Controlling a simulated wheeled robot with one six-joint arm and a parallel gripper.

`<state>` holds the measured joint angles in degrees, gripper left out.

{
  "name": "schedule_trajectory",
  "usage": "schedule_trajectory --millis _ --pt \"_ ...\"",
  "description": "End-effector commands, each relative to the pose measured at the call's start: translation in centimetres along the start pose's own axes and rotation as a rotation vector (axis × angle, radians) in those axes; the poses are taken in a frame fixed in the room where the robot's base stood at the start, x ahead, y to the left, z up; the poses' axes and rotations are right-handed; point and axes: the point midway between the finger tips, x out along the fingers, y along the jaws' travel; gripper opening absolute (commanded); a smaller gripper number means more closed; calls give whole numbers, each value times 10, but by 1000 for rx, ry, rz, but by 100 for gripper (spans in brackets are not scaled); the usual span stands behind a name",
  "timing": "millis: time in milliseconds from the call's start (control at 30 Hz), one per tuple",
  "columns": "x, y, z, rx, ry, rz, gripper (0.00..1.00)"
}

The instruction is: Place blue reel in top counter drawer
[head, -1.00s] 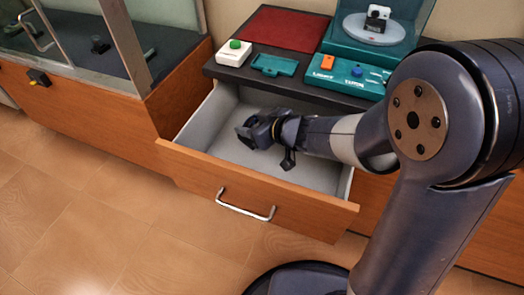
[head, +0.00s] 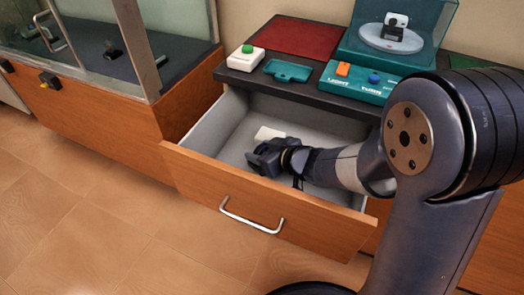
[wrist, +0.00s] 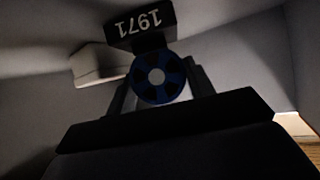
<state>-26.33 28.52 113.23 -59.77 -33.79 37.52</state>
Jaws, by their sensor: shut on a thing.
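The open counter drawer (head: 335,229) has an orange-brown wood front, a metal handle and a pale grey interior. My gripper (head: 262,160) is inside the drawer's outline in the head view, low toward its front. In the wrist view my gripper (wrist: 158,88) is shut on the blue reel (wrist: 172,92), a spoked disc with a pale hub. A black block marked "1971" (wrist: 140,24) adjoins the reel; I cannot tell whether they are joined. The reel is hidden or too dark to make out in the head view. I cannot tell whether it touches the drawer floor.
A small white object (head: 270,133) lies in the drawer behind my gripper. The countertop above holds a white box with a green button (head: 246,58), a red mat (head: 301,37) and a teal control panel (head: 352,82). A glass-fronted cabinet (head: 92,55) stands left.

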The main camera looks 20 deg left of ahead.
Motion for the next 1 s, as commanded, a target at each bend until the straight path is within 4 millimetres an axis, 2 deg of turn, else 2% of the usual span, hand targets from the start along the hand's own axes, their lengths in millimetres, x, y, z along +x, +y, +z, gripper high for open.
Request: schedule_trajectory --millis 67,100,200,467,567,1000 --pt "2 0 3 0 0 -1 25" --pt "1 0 3 0 0 0 53" --pt "1 0 2 0 0 0 59" --pt "0 0 0 0 0 0 59" --pt "-10 1 -3 1 1 2 59" --pt "-100 1 -4 2 0 4 59"
